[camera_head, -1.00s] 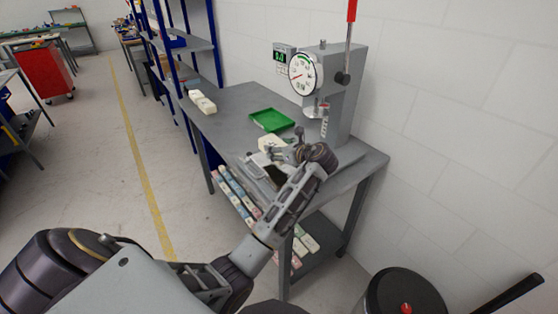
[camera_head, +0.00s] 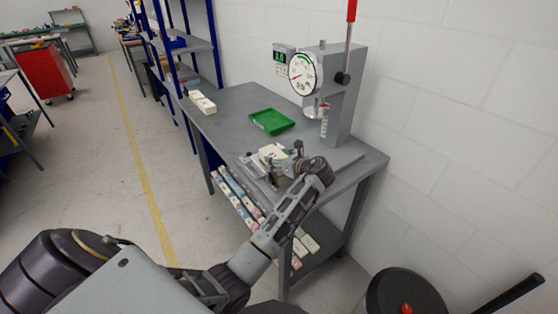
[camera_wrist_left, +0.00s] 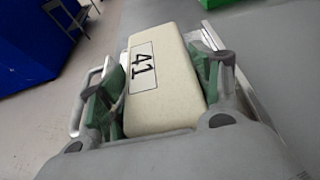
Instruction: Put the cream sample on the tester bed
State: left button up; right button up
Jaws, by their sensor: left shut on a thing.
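The cream sample (camera_head: 271,152) is a pale block held by my left gripper (camera_head: 270,158). It also shows in the left wrist view (camera_wrist_left: 166,70), with a white label reading 41 on its top face. The green-padded fingers (camera_wrist_left: 160,90) press on both of its long sides. My right gripper is not in view.
A green tray (camera_head: 272,121) lies on the grey table (camera_head: 232,112), behind the held sample. Other cream blocks (camera_head: 202,102) lie at the table's far left end. Coloured blocks (camera_head: 240,195) line the lower shelf. A dark bin (camera_head: 405,292) stands at the lower right.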

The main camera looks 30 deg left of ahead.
pick_arm(q)
jog(key=o, duration=0.8)
jog(key=shift+o, duration=0.2)
jog(key=v, duration=1.2)
